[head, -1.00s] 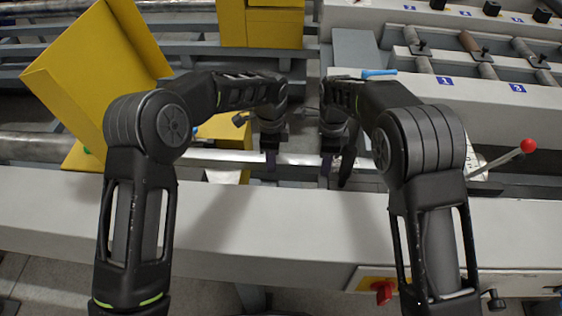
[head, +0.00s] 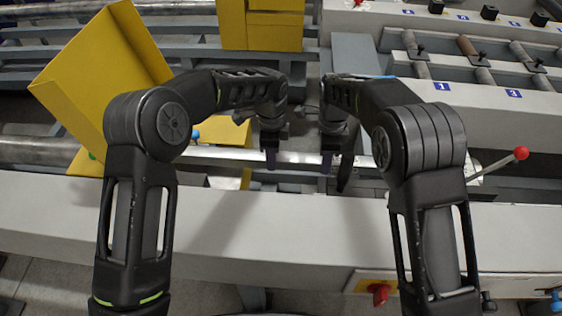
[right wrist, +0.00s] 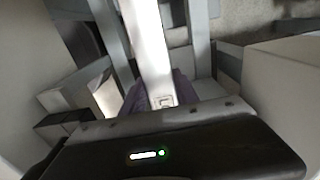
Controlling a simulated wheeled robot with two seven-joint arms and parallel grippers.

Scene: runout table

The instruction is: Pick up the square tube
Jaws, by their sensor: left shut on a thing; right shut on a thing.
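The square tube (head: 304,157) is a bright, shiny metal bar lying crosswise at the middle of the head view. My left gripper (head: 271,159) is shut on it left of centre. My right gripper (head: 327,163) is shut on it a short way to the right. The tube runs out past both grippers, and its left part passes behind my left arm. In the right wrist view the tube (right wrist: 151,45) shows as a bright white bar coming up to the jaws, with a square hollow end. The fingertips there are partly hidden by the gripper body.
A pale front rail (head: 270,210) runs across below the grippers. A red-knobbed lever (head: 521,153) sticks up at the right. A tilted yellow panel (head: 95,75) stands at the left, and a yellow box (head: 270,25) at the back. Rollers with numbered plates are at the upper right.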

